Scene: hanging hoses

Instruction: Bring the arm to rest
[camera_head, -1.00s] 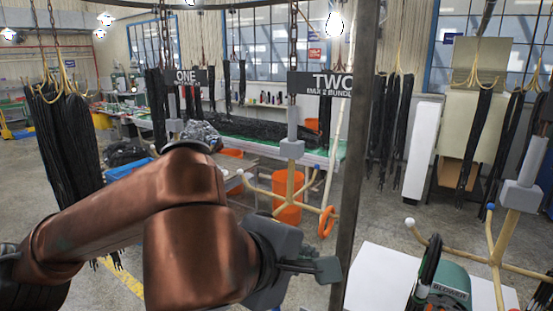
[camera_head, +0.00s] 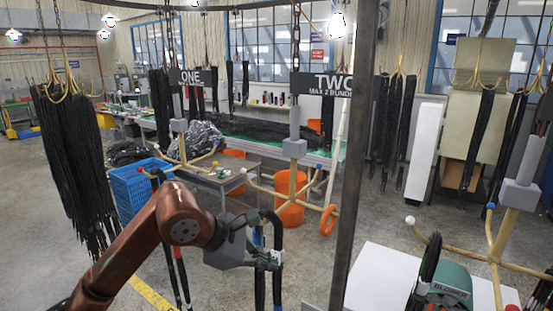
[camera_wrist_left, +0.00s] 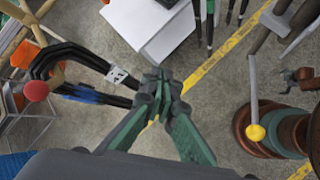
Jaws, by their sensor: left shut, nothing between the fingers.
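My left arm comes in from the lower left in the head view. Its gripper (camera_head: 266,260) is at the black looped hoses (camera_head: 274,228) with a pale label. In the left wrist view my left gripper (camera_wrist_left: 160,82) is shut with nothing between its fingers. The black hoses (camera_wrist_left: 75,55) with the label lie left of the fingertips there. The hoses look apart from the fingers, though the head view overlaps them.
A dark post (camera_head: 357,150) stands right of the gripper. Behind are a hanger (camera_head: 294,148) under the TWO sign (camera_head: 322,84) and an orange bucket (camera_head: 290,205). A blue crate (camera_head: 128,192) is at left.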

